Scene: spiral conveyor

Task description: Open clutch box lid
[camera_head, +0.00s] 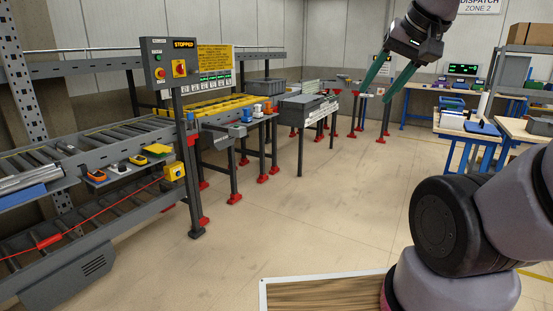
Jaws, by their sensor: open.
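My gripper (377,95) is at the upper right of the head view. Its two teal fingers point down and are apart, with nothing visible between them. No thing in view is clearly marked as the clutch box. A small yellow box (175,171) is fixed to the conveyor frame by the red cord. My gripper is up and to the right of both in the picture and appears apart from them.
A roller conveyor (60,155) runs along the left, with small parts on its side shelf. A control panel (171,62) reading STOPPED stands above it. A yellow conveyor section (212,106) lies behind. Blue-framed tables (475,137) stand at the right. The middle floor is clear.

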